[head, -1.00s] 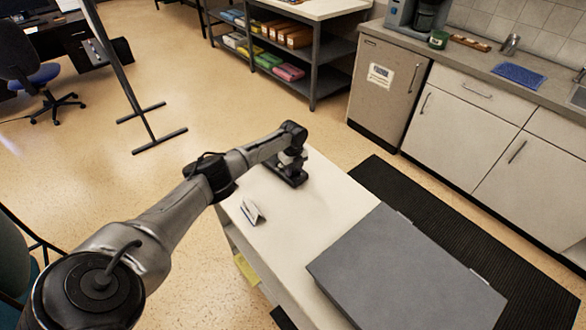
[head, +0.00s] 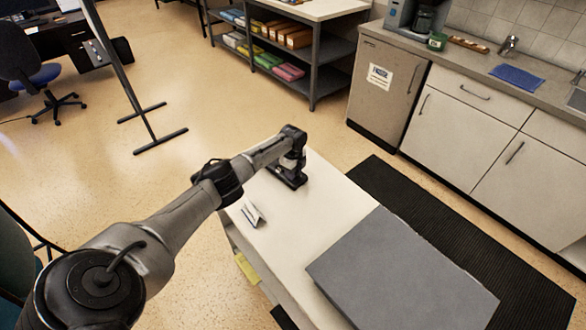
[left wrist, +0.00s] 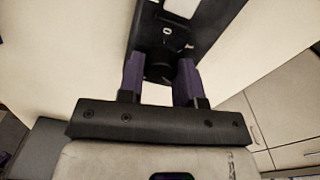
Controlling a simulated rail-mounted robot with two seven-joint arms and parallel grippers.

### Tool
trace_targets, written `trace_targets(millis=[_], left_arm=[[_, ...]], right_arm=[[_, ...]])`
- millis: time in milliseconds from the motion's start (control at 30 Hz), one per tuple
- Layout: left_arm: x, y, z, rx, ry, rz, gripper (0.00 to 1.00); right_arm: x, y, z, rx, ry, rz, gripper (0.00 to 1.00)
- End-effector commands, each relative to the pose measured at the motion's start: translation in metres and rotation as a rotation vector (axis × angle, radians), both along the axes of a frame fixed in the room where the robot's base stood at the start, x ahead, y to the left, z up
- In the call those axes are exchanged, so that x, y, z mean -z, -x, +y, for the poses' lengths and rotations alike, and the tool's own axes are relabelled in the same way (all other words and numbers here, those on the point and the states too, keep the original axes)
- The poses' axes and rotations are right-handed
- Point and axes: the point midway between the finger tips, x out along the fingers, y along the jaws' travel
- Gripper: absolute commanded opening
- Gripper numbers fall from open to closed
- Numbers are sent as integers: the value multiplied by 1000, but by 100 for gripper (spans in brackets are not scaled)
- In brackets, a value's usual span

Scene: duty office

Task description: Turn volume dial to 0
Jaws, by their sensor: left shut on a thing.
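A black device (head: 290,178) lies on the far end of the white table, partly hidden by my left arm in the head view. In the left wrist view the device's dark panel (left wrist: 197,45) carries a white 0 mark above a round black volume dial (left wrist: 160,66). My left gripper (left wrist: 161,76) has its two purple fingers on either side of the dial and is shut on it. It also shows in the head view (head: 290,170), pointing down over the device. The dial's pointer is too dark to read. My right gripper is not in view.
A small white folded card (head: 252,214) stands on the white table (head: 318,222) near my left forearm. A large flat grey case (head: 400,270) covers the table's near end. A counter with cabinets (head: 460,115) stands beyond a black floor mat (head: 430,225).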

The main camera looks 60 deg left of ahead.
Motion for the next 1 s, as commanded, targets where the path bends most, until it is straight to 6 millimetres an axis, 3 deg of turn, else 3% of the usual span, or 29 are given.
trace_targets(millis=[1000], left_arm=[[-1,0,0,-967,1,1,9]], right_arm=[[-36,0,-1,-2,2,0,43]])
